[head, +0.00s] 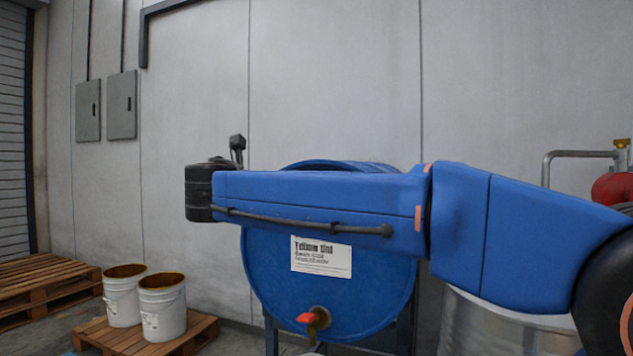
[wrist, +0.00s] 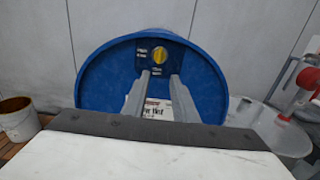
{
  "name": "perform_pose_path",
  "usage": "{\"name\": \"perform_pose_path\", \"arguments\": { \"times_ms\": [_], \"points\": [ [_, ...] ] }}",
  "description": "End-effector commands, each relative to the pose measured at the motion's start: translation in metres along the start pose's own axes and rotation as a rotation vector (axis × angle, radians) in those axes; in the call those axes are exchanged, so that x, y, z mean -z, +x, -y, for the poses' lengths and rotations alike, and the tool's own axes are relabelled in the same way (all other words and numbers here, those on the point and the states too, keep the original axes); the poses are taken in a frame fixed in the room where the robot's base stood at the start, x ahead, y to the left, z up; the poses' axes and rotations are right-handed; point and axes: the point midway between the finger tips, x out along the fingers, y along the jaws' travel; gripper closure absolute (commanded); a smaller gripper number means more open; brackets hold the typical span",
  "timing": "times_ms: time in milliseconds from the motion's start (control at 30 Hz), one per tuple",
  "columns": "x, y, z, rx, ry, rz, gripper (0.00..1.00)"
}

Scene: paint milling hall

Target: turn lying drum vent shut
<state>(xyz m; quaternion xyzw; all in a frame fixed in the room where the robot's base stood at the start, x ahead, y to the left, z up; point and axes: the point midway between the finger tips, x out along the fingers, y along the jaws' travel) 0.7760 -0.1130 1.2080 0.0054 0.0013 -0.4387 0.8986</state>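The lying blue drum (head: 330,285) rests on a dark stand, with a white label (head: 321,257) on its front and a tap with a red handle (head: 308,318) low down. My blue arm crosses in front of its upper part and hides the vent in the head view. In the wrist view the round yellow vent knob (wrist: 159,56) sits on a dark plate with small white markings near the top of the drum face (wrist: 205,85). My gripper (wrist: 160,76) is open, its two grey fingers apart and pointing at the knob, with nothing between them. The knob's setting is too small to tell.
Two white buckets (head: 163,308) stand on a wooden pallet (head: 135,340) at left, beside another pallet (head: 45,285). A metal drum (head: 500,325) stands at right, with a red part (head: 612,188) and a pipe (head: 572,154) above. A wall is close behind the blue drum.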

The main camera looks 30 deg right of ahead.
Motion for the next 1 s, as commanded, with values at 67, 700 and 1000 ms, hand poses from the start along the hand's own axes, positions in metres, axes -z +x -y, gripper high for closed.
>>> {"name": "perform_pose_path", "arguments": {
  "times_ms": [67,700,1000],
  "points": [
    [-0.003,0.002,-0.002,0.0,-0.011,0.01,0.74],
    [-0.003,0.072,-0.001,0.003,-0.009,0.007,0.74],
    [-0.003,0.113,-0.001,0.003,-0.01,0.007,0.74]
  ]
}}
